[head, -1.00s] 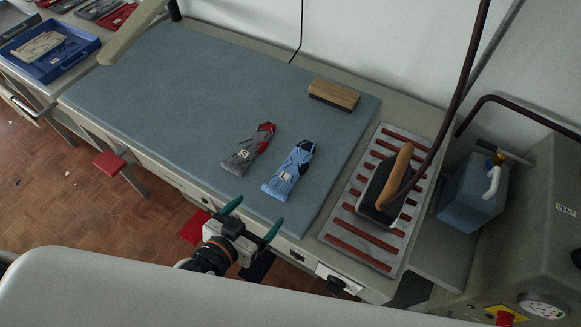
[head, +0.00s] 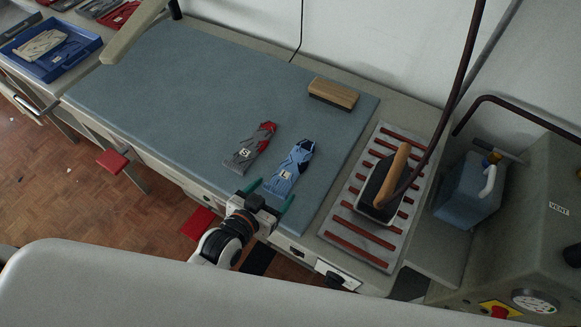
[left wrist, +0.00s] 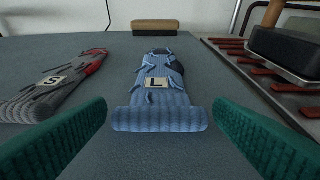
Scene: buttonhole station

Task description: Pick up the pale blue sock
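The pale blue sock (head: 291,168) lies flat on the blue-grey padded board, with a label marked L and dark patches at its far end. In the left wrist view the sock (left wrist: 158,107) lies ahead, its cuff between and just beyond my green fingertips. My left gripper (head: 269,194) is open and empty at the board's front edge, just short of the cuff; its fingers also show in the left wrist view (left wrist: 160,113). A grey and red sock (head: 250,148) marked S lies to the left of the blue one. My right gripper is not in view.
An iron (head: 386,186) stands on a red-striped rest (head: 352,236) to the right, its hose rising above. A wooden brush (head: 333,93) lies at the back of the board (head: 190,95). The board's left part is clear. A blue tray (head: 83,40) is at far left.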

